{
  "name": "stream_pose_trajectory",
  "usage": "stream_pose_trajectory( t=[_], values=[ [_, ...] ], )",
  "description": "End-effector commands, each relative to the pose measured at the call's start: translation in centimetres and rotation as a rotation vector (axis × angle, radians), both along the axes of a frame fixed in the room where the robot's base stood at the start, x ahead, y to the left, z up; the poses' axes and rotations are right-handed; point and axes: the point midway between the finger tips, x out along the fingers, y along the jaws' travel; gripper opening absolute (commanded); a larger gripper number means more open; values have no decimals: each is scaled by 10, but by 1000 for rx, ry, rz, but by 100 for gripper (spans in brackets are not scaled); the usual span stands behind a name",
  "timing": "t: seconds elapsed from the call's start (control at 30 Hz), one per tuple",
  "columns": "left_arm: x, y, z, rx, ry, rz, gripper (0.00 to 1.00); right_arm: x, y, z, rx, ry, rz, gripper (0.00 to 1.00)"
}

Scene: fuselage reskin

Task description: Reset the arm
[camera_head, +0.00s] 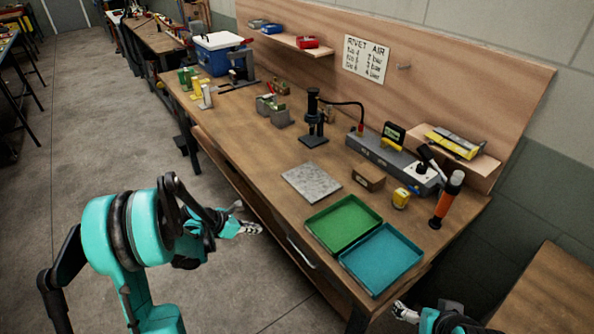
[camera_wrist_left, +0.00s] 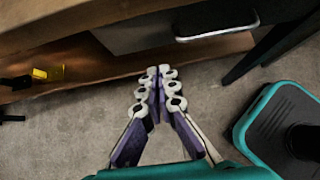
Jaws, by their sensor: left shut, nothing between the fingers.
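My left arm comes in from the left over the floor, in front of the workbench (camera_head: 262,150). My left gripper (camera_head: 252,228) is beside the bench's front edge, near the drawer handle (camera_head: 301,253). In the left wrist view the left gripper (camera_wrist_left: 161,72) has its fingertips together with nothing between them, above the concrete floor. My right gripper (camera_head: 402,312) shows at the bottom of the head view, by the bench's front right corner. It is small and partly cut off, and I cannot tell how far its fingers are apart.
A green tray (camera_head: 343,223) and a teal tray (camera_head: 382,260) lie near the bench's front edge. The floor (camera_head: 60,190) at left is clear.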

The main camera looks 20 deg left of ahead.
Motion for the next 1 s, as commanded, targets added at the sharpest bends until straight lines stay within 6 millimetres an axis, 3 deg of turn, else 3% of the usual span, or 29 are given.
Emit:
stream_pose_trajectory(
  t=[0.17, 0.37, 0.7, 1.0],
  values=[
    [-2, -4, 5, 27, -10, -26, 0, 0, 0, 0, 0, 0, 0, 93],
    [-21, -37, 45, 275, -100, -264, 0, 0, 0, 0, 0, 0, 0, 93],
    [-102, -100, 115, 903, -328, -951, 0, 0, 0, 0, 0, 0, 0, 93],
    [-183, -128, 138, 1407, -503, -1604, 0, 0, 0, 0, 0, 0, 0, 93]
  ],
)
